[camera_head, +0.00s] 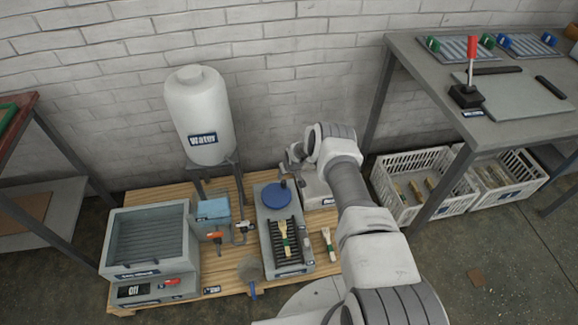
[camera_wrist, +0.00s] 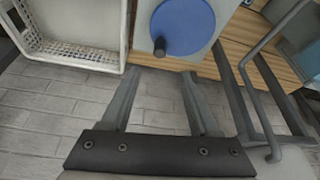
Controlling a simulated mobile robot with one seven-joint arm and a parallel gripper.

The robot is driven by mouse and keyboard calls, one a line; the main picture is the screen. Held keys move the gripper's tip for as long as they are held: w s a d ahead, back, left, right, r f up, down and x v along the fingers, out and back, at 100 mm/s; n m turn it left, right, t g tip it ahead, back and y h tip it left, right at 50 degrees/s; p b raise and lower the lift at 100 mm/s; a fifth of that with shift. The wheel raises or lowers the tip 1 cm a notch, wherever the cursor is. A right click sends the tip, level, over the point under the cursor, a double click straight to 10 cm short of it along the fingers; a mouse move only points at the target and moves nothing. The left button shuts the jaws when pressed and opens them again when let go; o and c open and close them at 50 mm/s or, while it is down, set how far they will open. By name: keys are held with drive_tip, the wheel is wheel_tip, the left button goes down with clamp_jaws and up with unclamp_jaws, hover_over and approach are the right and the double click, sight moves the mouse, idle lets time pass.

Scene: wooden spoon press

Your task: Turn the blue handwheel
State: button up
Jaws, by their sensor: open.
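The blue handwheel (camera_head: 278,196) is a flat disc with a small dark knob (camera_head: 284,184) on its rim. It sits on top of a grey press (camera_head: 262,233) on the wooden pallet. In the wrist view the blue handwheel (camera_wrist: 183,26) is at the top centre, with its dark knob (camera_wrist: 160,46) at the lower left of the disc. My gripper (camera_wrist: 157,72) is open and empty, its two fingers pointing toward the handwheel and apart from it. In the head view my gripper (camera_head: 290,160) is just behind the handwheel, partly hidden by my arm.
A white water tank (camera_head: 205,115) on a stand is left of the press. A grey machine (camera_head: 150,250) stands at the pallet's left. Wooden forks (camera_head: 329,243) lie right of the press. A white crate (camera_head: 420,185) stands under the metal table (camera_head: 525,125) at right.

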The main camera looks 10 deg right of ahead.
drive_tip(key=shift+p+v, duration=0.75)
drive_tip(key=shift+v, duration=1.65)
